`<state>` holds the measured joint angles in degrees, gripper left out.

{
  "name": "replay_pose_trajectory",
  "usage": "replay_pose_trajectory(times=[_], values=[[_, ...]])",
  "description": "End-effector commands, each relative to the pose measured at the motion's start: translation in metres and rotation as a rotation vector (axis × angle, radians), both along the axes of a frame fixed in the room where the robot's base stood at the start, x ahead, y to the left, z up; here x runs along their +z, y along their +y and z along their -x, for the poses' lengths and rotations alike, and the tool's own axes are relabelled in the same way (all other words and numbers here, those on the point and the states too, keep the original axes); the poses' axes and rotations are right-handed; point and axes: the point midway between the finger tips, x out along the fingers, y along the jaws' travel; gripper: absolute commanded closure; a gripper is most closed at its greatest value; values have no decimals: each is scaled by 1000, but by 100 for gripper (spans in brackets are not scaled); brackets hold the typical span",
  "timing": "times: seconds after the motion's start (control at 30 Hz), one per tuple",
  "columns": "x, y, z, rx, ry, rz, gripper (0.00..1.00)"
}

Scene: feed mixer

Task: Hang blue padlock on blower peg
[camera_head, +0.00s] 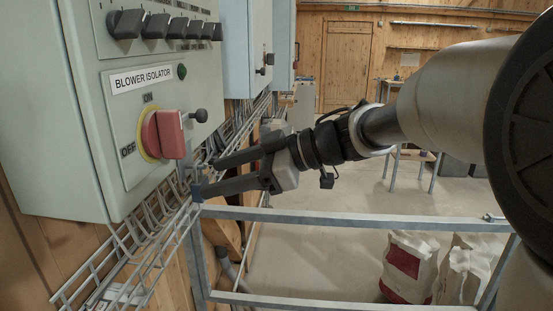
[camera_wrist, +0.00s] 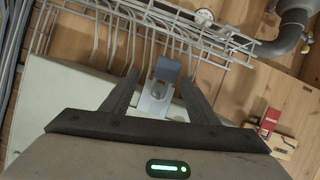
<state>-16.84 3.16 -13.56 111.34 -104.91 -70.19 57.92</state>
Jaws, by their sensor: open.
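The blue padlock (camera_wrist: 167,70) shows between my open fingertips in the wrist view, in front of a pale grey metal piece (camera_wrist: 154,101). In the head view a small blue part of it (camera_head: 196,193) shows by the lower fingertip, just below the panel's lower right edge. My gripper (camera_head: 207,178) is open, with one finger on each side of the padlock; I cannot tell whether either touches it. The padlock's shackle is not clear. A dark knob-ended peg (camera_head: 200,115) sticks out of the panel labelled BLOWER ISOLATOR, right of the red switch (camera_head: 164,134).
The grey-green control box (camera_head: 55,120) carries a row of dark knobs above the label. A wire cable tray (camera_head: 150,232) runs beneath it. A metal rail (camera_head: 350,219) crosses below my arm. Sacks (camera_head: 408,266) stand on the floor behind it. Pipework (camera_wrist: 290,30) shows in the wrist view.

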Motion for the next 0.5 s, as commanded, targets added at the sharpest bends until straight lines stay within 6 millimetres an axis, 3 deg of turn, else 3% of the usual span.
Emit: replay_pose_trajectory(times=[0.3,0.5], values=[[30,-74,12,-5,-3,0,46],[44,-108,17,-4,-1,0,46]])
